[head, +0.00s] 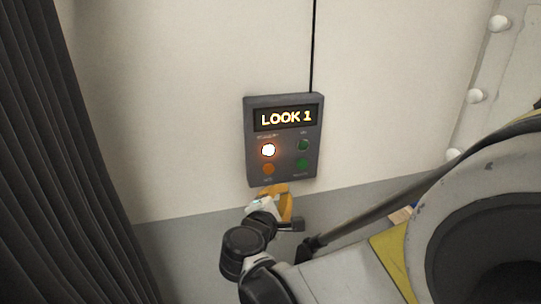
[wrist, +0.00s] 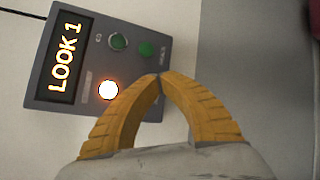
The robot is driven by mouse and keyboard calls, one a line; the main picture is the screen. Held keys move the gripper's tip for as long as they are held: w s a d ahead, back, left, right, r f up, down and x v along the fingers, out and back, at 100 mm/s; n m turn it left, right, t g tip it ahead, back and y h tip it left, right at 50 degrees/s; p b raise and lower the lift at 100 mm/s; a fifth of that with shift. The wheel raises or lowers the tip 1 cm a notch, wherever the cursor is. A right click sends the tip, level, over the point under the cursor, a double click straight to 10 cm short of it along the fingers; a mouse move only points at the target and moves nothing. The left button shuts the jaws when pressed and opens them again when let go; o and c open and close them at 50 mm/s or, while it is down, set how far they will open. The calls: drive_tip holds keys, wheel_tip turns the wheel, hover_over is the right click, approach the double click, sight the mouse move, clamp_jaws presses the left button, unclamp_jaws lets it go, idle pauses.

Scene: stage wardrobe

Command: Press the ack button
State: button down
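A dark grey control panel (head: 286,112) is fixed to the pale wall, its display (head: 286,118) lit with "LOOK 1". Below are a glowing white-orange button (head: 268,150), an unlit orange button (head: 268,168) and two green buttons (head: 304,145) (head: 302,165). The labels are too small to read surely, so I cannot tell which is ack. My gripper (wrist: 157,76) has its yellow fingers shut tip to tip, nothing between them. It is at the panel's lower edge in the head view. In the wrist view the glowing button (wrist: 107,90) is left of the fingers; the orange one is hidden.
A black cable (head: 313,45) runs up the wall from the panel. A dark curtain (head: 60,150) hangs at the left. A pale structure with round white knobs (head: 475,96) is at the right. The wall around the panel is clear.

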sight(278, 171)
drive_tip(key=w, duration=0.2)
drive_tip(key=w+a, duration=0.1)
drive_tip(key=w, duration=0.1)
drive_tip(key=w+a, duration=0.1)
drive_tip(key=w, duration=0.2)
drive_tip(key=shift+w, duration=0.15)
idle(1.3)
drive_tip(key=shift+w+a, duration=0.15)
drive_tip(key=shift+w, duration=0.2)
drive_tip(key=shift+w+a, duration=0.1)
drive_tip(key=shift+w, duration=0.3)
idle(0.6)
drive_tip(key=shift+s+b, duration=0.15)
drive_tip(key=shift+b, duration=0.15)
drive_tip(key=shift+s+d, duration=0.2)
drive_tip(key=shift+s, duration=0.5)
drive_tip(key=shift+s+d, duration=0.25)
drive_tip(key=shift+s, duration=0.55)
drive_tip(key=shift+s+d, duration=0.2)
drive_tip(key=shift+s, duration=0.6)
drive_tip(key=shift+s+d, duration=0.25)
drive_tip(key=shift+s, duration=0.55)
